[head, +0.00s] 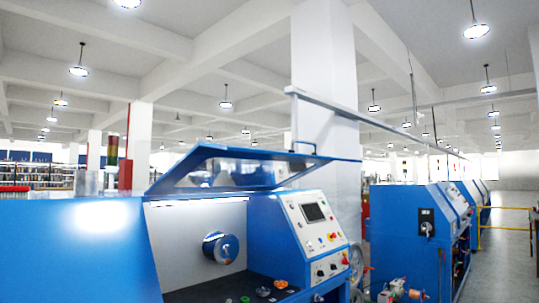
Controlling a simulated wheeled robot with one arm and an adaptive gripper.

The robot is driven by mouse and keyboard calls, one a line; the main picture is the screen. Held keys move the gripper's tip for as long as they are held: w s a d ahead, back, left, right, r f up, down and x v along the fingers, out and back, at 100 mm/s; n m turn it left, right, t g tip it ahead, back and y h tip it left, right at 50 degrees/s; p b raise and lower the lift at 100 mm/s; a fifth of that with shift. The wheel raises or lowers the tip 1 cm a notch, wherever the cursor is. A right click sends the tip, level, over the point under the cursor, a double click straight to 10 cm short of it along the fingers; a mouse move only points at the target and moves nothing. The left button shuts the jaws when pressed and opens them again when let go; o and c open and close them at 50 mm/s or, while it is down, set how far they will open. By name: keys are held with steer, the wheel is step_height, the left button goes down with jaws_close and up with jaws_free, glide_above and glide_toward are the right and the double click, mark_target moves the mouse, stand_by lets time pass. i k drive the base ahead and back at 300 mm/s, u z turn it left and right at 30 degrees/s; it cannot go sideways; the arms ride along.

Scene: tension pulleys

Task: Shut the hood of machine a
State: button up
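A blue machine (85,245) fills the lower left and middle of the head view. Its hood (235,170), a blue frame with a clear pane, is raised and tilted above the open work bay. No label shows, so I cannot tell if this is machine a. Inside the bay a blue round spool (220,247) sits on the white back wall. The control panel (318,225) with a screen and buttons is to the right of the bay. My gripper is not in view.
A white pillar (330,120) rises behind the machine. More blue machines (405,220) stand in a row to the right, with a handwheel (356,262) between. A yellow railing (505,228) and open grey floor (505,260) lie at the far right.

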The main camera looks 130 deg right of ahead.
mark_target(221, 173)
steer(key=z, duration=0.9)
steer(key=k, duration=0.85)
steer(key=z, duration=3.25)
